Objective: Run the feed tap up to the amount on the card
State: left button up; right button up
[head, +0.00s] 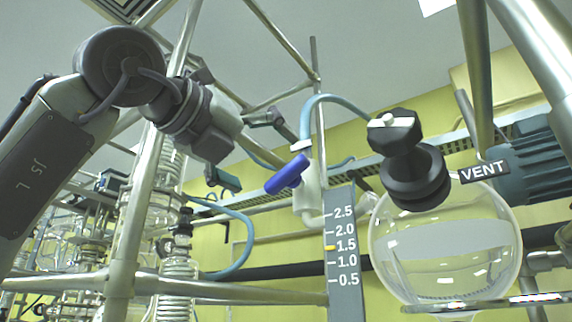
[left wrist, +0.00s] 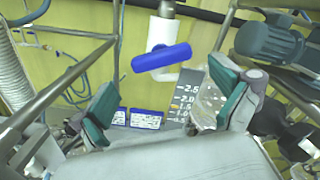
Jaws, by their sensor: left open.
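The feed tap appears to be the blue handle (head: 287,174) on a white valve body (head: 308,196), with a pale blue hose at its top. The handle also shows in the left wrist view (left wrist: 160,58), lying nearly crosswise. My left gripper (head: 245,148) is open and empty, left of the handle and apart from it. In the left wrist view its teal-padded fingers (left wrist: 168,106) stand wide apart below the handle. A grey scale (head: 343,255) marked 0.5 to 2.5 has a yellow marker near 1.5. Two blue-and-white cards (left wrist: 146,119) are unreadable. My right gripper is out of view.
A round glass vessel (head: 445,250) stands right of the scale; its liquid level is unclear. Above it is a black valve (head: 405,150) beside a VENT label (head: 485,171). Metal frame poles (head: 150,190) and glass coils (head: 177,280) stand at left.

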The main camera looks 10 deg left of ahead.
aim_at(282, 171)
pick_arm(q)
jog(key=p+x, duration=0.1)
jog(key=x, duration=0.3)
jog(key=shift+w+d+r+p, duration=0.15)
jog(key=shift+w+p, duration=0.25)
jog(key=shift+x, duration=0.8)
jog(key=c, duration=0.9)
jog(key=m, duration=0.5)
jog(key=shift+p, duration=0.35)
jog(key=o, duration=0.9)
